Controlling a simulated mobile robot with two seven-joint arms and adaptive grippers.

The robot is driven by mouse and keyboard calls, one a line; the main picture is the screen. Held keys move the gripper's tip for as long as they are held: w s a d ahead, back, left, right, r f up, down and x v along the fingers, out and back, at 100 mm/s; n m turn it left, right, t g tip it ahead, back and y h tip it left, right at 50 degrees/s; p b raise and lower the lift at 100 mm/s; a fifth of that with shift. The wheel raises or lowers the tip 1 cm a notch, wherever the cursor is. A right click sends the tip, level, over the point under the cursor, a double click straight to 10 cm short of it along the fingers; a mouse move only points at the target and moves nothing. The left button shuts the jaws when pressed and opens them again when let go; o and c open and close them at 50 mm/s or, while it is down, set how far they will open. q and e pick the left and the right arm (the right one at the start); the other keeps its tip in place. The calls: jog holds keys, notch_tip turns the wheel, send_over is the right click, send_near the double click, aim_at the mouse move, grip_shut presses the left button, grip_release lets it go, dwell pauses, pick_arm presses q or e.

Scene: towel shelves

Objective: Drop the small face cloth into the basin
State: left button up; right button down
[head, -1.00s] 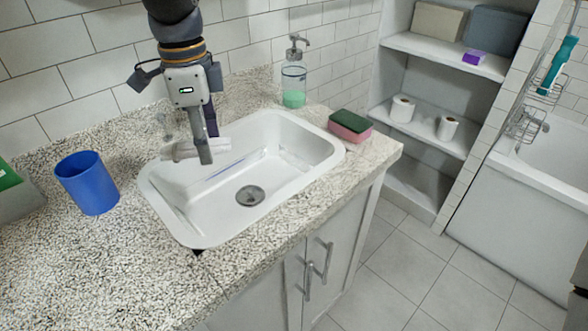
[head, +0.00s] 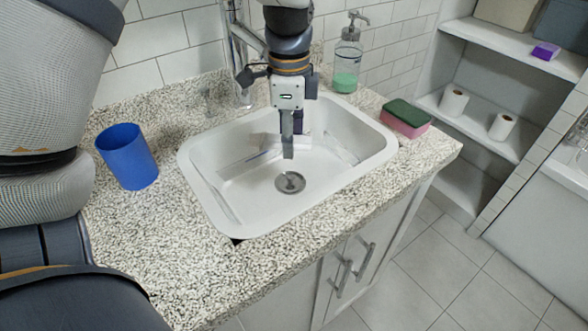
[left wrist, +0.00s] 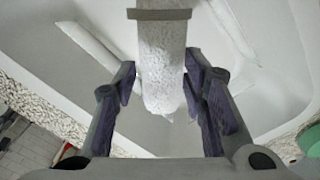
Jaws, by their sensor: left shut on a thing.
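The basin (head: 222,205) is a white sink set in the speckled counter, with a round drain (head: 290,182) in its floor. My left gripper (head: 289,150) points down over the inside of the basin, above and a little behind the drain. It is shut on the small face cloth (left wrist: 163,60), a white roll with a brown band, seen between its fingers in the left wrist view. In the head view the pale cloth hardly stands out against the basin. My right gripper is not in view.
A blue cup (head: 128,158) stands left of the basin. A tap (head: 236,55) and a soap dispenser (head: 347,60) stand behind it. A green and pink sponge (head: 405,119) lies at its right. Shelves (head: 500,42) hold paper rolls. The front-left counter is clear.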

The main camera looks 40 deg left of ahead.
pick_arm(q)
jog(key=o, duration=1.2)
jog(key=shift+c, duration=0.2)
notch_tip(320, 180, up, 12)
